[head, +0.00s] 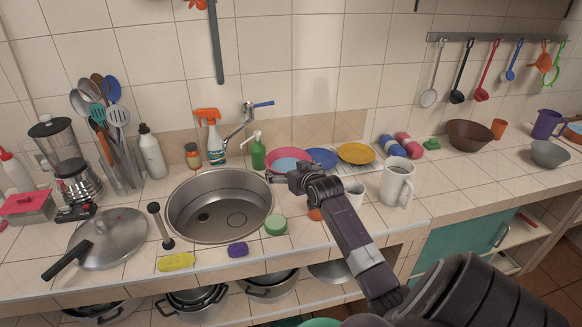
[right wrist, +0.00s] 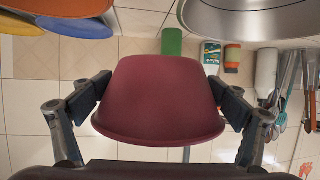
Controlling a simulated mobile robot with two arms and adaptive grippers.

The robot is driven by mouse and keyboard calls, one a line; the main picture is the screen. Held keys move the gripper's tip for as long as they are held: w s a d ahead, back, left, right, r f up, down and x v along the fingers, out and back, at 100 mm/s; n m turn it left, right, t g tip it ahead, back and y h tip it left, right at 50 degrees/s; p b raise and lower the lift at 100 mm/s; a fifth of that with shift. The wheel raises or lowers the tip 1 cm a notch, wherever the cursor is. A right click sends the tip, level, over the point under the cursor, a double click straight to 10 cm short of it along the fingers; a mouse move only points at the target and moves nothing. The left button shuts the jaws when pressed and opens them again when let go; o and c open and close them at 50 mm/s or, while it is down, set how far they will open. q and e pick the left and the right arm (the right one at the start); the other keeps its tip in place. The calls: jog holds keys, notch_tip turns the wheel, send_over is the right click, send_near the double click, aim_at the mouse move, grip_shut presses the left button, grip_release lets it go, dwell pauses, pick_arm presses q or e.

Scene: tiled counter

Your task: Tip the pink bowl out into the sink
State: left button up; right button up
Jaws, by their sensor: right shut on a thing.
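The pink bowl (right wrist: 160,95) fills the middle of the right wrist view, between the two fingers. My right gripper (right wrist: 165,105) is shut on it. In the head view the right gripper (head: 296,178) is right of the sink, and a pink rim (head: 289,152) shows just behind it. A light blue surface shows within or before that rim; I cannot tell which. The round metal sink (head: 200,198) lies to the left, and its rim also shows in the right wrist view (right wrist: 250,18). The bowl's inside is hidden in the wrist view. My left gripper is not in view.
A green dispenser (head: 258,152) and a spray bottle (head: 212,137) stand behind the sink. Blue (head: 322,157) and yellow (head: 356,153) plates lie right of the gripper. A green round sponge (head: 275,225) and a white pitcher (head: 396,182) are near the arm.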

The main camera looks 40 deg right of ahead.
jog(key=shift+m+g+h, duration=0.3)
jog(key=shift+m+h, duration=0.1)
jog(key=shift+h, duration=0.1)
jog(key=f+b, duration=0.1)
jog(key=d+f+b, duration=0.1)
jog(key=f, duration=0.1)
jog(key=d+f, duration=0.1)
jog(key=f, duration=0.1)
jog(key=shift+w+b, duration=0.4)
jog(key=shift+w+a+f+n+h+b, duration=0.1)
jog(key=shift+w+a+n+h+b, duration=0.05)
jog(key=shift+a+n+b, duration=0.25)
jog(key=shift+w+a+f+n+h+b, duration=0.15)
jog(key=shift+a+n+b, duration=0.15)
jog(key=shift+b, duration=0.15)
jog(key=shift+w+a+f+b, duration=0.2)
jog(key=shift+w+a+b, duration=0.1)
jog(key=shift+a+b, duration=0.3)
jog(key=shift+w+a+f+n+g+h+b, duration=0.15)
jog(key=shift+w+a+f+n+h+b, duration=0.1)
jog(key=shift+a+b, duration=0.2)
jog(key=shift+w+a+f+n+g+h+b, duration=0.15)
jog(key=shift+w+a+f+n+b, duration=0.1)
jog(key=shift+a+b, duration=0.15)
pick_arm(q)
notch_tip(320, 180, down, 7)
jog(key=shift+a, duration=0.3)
pick_arm(e)
jog(key=shift+r, duration=0.2)
